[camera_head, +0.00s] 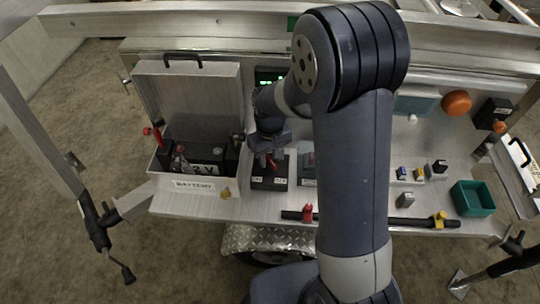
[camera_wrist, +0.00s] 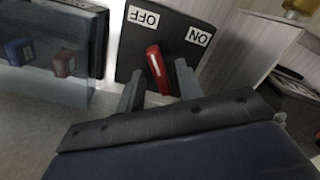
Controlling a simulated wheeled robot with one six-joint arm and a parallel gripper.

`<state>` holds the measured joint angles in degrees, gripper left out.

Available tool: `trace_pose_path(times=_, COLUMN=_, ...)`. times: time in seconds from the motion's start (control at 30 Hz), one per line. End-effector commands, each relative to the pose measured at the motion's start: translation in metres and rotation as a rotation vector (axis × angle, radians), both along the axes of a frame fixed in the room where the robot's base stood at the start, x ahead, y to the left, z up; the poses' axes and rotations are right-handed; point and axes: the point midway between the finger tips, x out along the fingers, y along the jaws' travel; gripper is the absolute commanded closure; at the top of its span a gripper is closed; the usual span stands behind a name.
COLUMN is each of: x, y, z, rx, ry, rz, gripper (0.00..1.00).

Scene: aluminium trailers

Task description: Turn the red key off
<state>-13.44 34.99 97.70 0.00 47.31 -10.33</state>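The red key (camera_wrist: 158,70) stands on a black switch box (camera_wrist: 180,32) with white OFF and ON labels, which appear upside down in the wrist view. The key's far end leans slightly toward the OFF label side in that view. My gripper (camera_wrist: 158,86) is open, with one grey finger on each side of the key. A gap shows on both sides, and I see no clear contact. In the head view, my gripper (camera_head: 269,152) is above the back of the switch box (camera_head: 270,182), and the red key (camera_head: 272,161) is partly hidden by it.
An open battery box (camera_head: 208,205) stands close on the left, its lid raised behind. A black bar (camera_head: 385,220) with red and yellow clamps lies along the front edge. In the wrist view, a clear-covered switch panel (camera_wrist: 45,55) is alongside.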

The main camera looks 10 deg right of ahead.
Motion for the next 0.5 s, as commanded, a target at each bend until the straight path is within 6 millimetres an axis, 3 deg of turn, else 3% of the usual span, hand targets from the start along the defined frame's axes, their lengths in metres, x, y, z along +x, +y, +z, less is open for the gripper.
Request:
trace_pose_path(times=0.4, x=0.0, y=0.0, z=0.0003, rx=0.0, ry=0.0, rz=0.0, gripper=1.0)
trace_pose_path(times=0.5, x=0.0, y=0.0, z=0.0003, rx=0.0, ry=0.0, rz=0.0, gripper=1.0)
